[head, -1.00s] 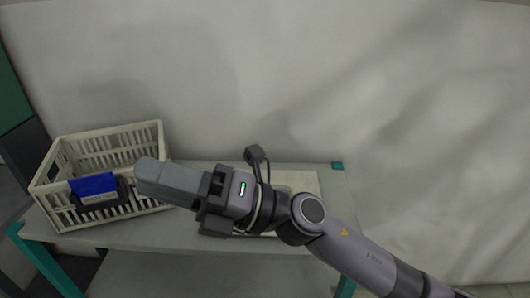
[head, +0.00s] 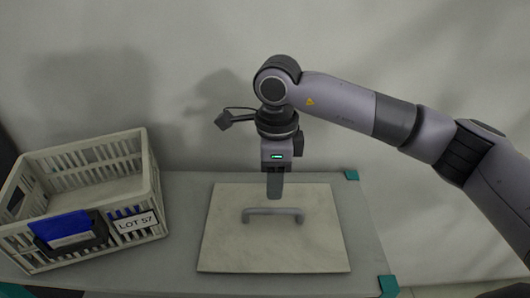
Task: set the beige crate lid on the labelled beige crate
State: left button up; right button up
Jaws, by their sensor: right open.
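The beige crate lid (head: 235,245) lies flat on the grey table, with a grey bar handle (head: 272,212) on its top. The beige crate (head: 148,205) stands to its left, open at the top, with a white label (head: 136,222) reading "LOT 57" on its front. My right gripper (head: 274,195) points down above the lid, just behind or over the handle. It is open, though its fingers overlap in this view; I cannot tell whether they touch the handle. My left gripper is not in view.
A blue and black item (head: 68,232) sits at the crate's front wall, partly covering it. The grey table (head: 350,215) has teal corners (head: 388,285). A plain wall stands behind. A narrow strip of table is clear between crate and lid.

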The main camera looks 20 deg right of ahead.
aim_at(273, 209)
jog(key=shift+w+d, duration=0.15)
jog(key=shift+w, duration=0.3)
jog(key=shift+s+f+b, duration=0.2)
jog(key=shift+f+b, duration=0.15)
jog(key=shift+f, duration=0.4)
notch_tip(273, 209, down, 7)
jog(key=b, duration=0.5)
jog(key=shift+f+b, duration=0.15)
jog(key=shift+b, duration=0.15)
grip_shut()
jog(key=shift+r+p, duration=1.45)
jog(key=shift+r, duration=1.15)
jog(key=shift+f, duration=0.1)
